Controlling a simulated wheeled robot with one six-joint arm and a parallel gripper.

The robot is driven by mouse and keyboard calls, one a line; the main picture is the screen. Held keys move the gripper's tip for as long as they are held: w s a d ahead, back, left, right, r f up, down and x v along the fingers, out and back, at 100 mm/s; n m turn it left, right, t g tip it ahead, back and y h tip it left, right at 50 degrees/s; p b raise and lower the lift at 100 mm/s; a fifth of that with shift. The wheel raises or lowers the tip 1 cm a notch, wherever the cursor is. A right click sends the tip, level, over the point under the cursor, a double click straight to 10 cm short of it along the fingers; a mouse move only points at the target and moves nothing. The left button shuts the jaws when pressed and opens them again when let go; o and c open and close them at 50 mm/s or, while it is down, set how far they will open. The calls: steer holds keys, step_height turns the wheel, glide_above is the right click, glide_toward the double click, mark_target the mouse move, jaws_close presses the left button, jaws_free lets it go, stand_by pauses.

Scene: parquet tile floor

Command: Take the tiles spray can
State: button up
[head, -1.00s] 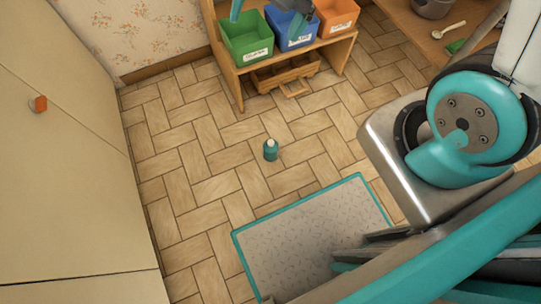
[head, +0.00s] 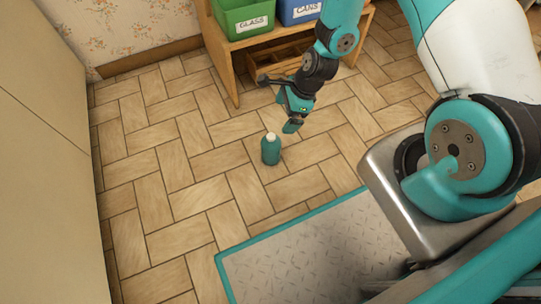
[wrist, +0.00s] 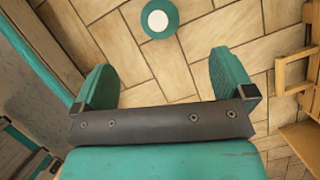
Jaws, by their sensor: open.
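A teal spray can (head: 270,149) with a white cap stands upright on the parquet floor in the head view. In the wrist view the can (wrist: 160,19) shows from above near the top edge, as a teal ring around a white cap. My gripper (head: 280,103) is above the floor, up and to the right of the can in the head view. Its two teal fingers (wrist: 169,75) are spread apart with only bare floor between them. The can lies beyond the fingertips, about midway between them, and does not touch them.
A wooden shelf (head: 235,75) holds a green GLASS bin (head: 243,22) and a blue CANS bin (head: 300,12), with a wooden crate (head: 283,62) below. A pale cabinet (head: 45,170) stands at the left. Clear floor surrounds the can.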

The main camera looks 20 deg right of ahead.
mark_target(271, 136)
steer(key=b+x, duration=0.4)
steer(key=x, duration=0.4)
steer(key=shift+a+f, duration=0.15)
steer(key=shift+f, duration=0.2)
steer(key=b+x, duration=0.5)
steer(key=shift+s+f, duration=0.1)
steer(key=shift+s, duration=0.05)
steer(key=c, duration=1.7)
steer(key=shift+r, duration=0.25)
step_height(271, 136, up, 20)
steer(key=p, duration=1.2)
steer(key=shift+f, duration=0.1)
